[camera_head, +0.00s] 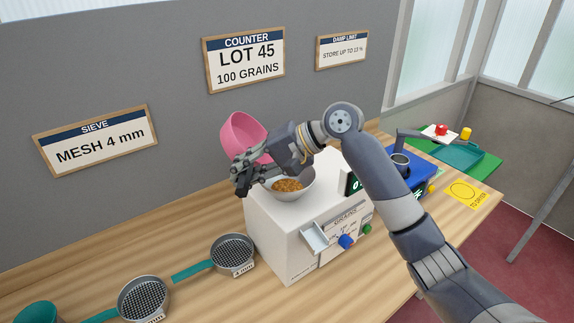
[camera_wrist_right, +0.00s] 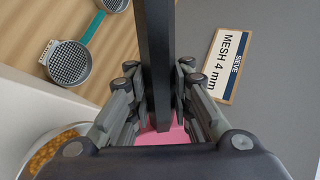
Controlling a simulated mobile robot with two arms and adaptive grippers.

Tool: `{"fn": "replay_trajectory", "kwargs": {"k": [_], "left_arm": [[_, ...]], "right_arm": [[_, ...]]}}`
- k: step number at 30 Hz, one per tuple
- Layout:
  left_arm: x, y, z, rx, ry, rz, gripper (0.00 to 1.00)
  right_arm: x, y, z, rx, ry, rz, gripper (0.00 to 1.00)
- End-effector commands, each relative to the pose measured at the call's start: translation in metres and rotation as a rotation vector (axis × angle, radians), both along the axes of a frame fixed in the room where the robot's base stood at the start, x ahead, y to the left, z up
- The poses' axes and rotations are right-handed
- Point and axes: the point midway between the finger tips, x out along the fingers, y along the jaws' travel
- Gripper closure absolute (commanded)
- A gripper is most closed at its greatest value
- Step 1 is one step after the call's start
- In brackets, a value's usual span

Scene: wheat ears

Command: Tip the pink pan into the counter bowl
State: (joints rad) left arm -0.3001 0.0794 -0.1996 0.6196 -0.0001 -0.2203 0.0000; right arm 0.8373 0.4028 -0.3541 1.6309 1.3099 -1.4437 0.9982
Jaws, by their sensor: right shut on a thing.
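The pink pan (camera_head: 240,133) is tilted above and behind the counter bowl in the head view; a strip of pink also shows between the fingers in the right wrist view (camera_wrist_right: 163,136). My right gripper (camera_head: 243,172) is shut on the pan, its fingers beside the bowl's left rim. The counter bowl (camera_head: 302,190) sits on top of the white counter machine (camera_head: 277,235) and holds a heap of golden grains (camera_head: 287,185). The bowl shows partly at lower left in the wrist view (camera_wrist_right: 30,153). The inside of the pan is mostly hidden. My left gripper is not in view.
Two sieves with teal handles (camera_head: 233,253) (camera_head: 143,298) lie on the wooden bench left of the machine. A small tray (camera_head: 314,238) juts from its front. A blue device (camera_head: 403,182) stands at right. The grey wall (camera_head: 130,75) is close behind the pan.

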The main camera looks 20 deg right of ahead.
Motion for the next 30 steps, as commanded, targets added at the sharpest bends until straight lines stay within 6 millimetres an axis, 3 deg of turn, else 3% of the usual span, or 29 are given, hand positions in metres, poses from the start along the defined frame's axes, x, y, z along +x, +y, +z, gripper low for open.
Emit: {"fn": "replay_trajectory", "kwargs": {"k": [8, 19, 30], "left_arm": [[0.0, 0.0, -0.003, 0.0, 0.0, 0.0, 1.0], [0.0, 0.0, -0.003, 0.0, 0.0, -0.001, 1.0], [0.0, 0.0, -0.004, 0.0, 0.0, -0.001, 1.0]], "right_arm": [[0.006, 0.015, 0.004, -0.187, 0.058, -0.001, 1.0], [0.018, 0.053, -0.02, -0.474, 0.162, -0.005, 1.0], [0.025, 0.071, -0.067, -0.645, 0.222, -0.008, 1.0]]}}
